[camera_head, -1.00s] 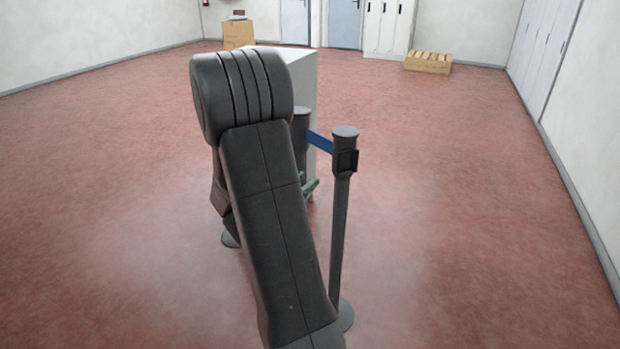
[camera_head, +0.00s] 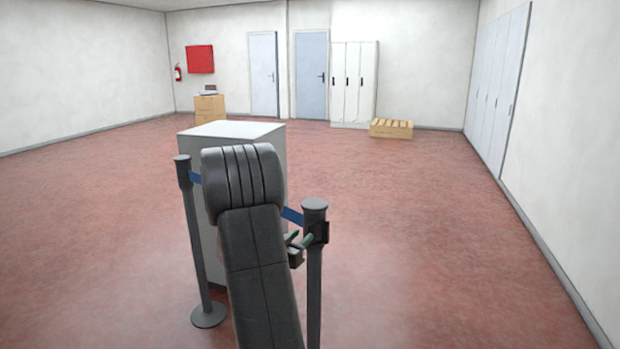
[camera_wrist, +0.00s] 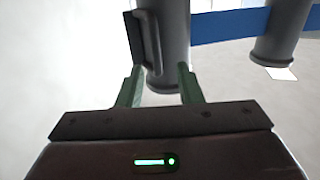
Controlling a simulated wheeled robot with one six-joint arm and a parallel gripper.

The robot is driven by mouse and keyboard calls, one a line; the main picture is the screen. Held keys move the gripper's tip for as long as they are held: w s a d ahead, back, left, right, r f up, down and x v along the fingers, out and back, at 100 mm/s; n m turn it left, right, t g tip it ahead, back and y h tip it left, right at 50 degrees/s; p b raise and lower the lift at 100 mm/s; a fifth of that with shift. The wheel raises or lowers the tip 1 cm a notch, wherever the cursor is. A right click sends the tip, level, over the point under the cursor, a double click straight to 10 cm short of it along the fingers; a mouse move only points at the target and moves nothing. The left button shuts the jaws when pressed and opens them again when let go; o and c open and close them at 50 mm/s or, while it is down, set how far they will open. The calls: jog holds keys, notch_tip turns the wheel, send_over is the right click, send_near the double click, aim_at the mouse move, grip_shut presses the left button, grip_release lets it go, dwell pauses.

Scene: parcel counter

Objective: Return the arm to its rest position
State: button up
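My arm stands folded in front of the head camera and hides part of the scene.
A pale grey block-shaped counter (camera_head: 236,130) stands behind my arm. A left barrier post (camera_head: 195,240) and a blue belt (camera_head: 292,216) flank it. A wooden crate (camera_head: 391,129), cardboard boxes (camera_head: 209,108) and lockers (camera_head: 354,85) are far back. The red floor at right is open.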

jog(key=x, duration=0.2)
jog(key=shift+w+d, duration=0.25)
jog(key=shift+w, duration=0.1)
jog(key=shift+s+d+b, duration=0.35)
jog(key=shift+s+d, duration=0.15)
jog(key=shift+s, duration=0.05)
